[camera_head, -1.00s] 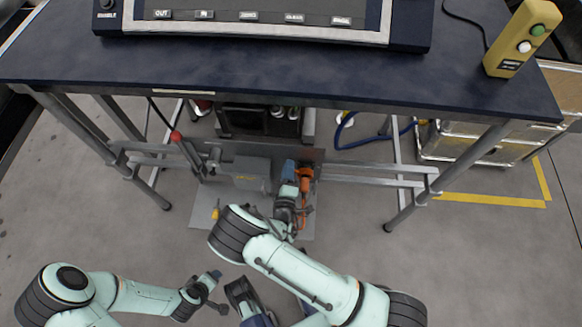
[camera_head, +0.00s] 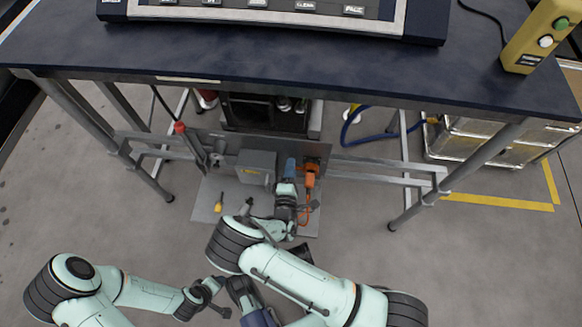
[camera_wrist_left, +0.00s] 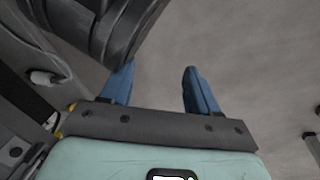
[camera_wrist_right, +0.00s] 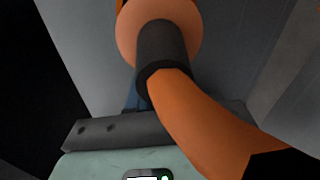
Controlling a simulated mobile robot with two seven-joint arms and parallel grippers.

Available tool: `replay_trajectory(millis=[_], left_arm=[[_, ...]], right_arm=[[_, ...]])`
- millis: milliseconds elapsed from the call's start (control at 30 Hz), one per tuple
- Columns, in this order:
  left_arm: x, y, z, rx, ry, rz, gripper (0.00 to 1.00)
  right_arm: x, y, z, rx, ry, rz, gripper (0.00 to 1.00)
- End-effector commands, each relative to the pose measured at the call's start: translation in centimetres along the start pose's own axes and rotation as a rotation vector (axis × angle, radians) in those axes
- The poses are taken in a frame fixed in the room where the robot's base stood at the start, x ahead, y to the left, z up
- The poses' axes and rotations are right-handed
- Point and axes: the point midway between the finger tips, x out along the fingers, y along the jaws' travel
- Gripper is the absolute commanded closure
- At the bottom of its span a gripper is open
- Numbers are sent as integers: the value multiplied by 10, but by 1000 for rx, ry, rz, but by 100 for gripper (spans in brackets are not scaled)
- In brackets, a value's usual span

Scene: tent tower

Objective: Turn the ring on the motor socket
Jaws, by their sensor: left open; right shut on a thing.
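Under the dark bench, an orange connector (camera_head: 311,168) sits at the right of a grey panel, with an orange cable (camera_head: 305,212) hanging from it. In the right wrist view its round orange ring (camera_wrist_right: 187,22) surrounds a dark sleeve (camera_wrist_right: 161,44), and the cable (camera_wrist_right: 200,118) bends down in front of my fingers. The socket behind the ring is hidden. My right gripper (camera_head: 290,169), with blue fingers, is at the connector and shut on the ring; the cable hides most of the contact. My left gripper (camera_wrist_left: 160,88) is open and empty, low over the floor, away from the panel.
A grey box (camera_head: 256,168) is just left of my right gripper. A yellow-handled tool (camera_head: 219,203) lies on the plate below. A red-knobbed lever (camera_head: 180,128) stands left. The bench top (camera_head: 300,68) and its legs and rails enclose this space. The floor at left is clear.

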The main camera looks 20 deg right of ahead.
Motion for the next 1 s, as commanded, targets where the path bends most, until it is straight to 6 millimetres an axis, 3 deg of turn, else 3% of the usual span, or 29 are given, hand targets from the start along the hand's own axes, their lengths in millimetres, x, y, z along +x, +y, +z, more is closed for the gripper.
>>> replay_trajectory(millis=[300,333,400,767,1000], left_arm=[[0,0,0,0,0,0,40],[0,0,0,0,0,0,40],[0,0,0,0,0,0,40],[-2,1,-2,1,6,2,40],[-15,14,-17,14,55,24,40]], right_arm=[[0,-1,4,-6,-8,-3,100],[0,-2,4,-6,-8,-3,75],[0,-1,3,-5,-7,-3,59],[-5,0,0,-1,-1,-3,59],[-47,1,0,-3,2,-3,59]])
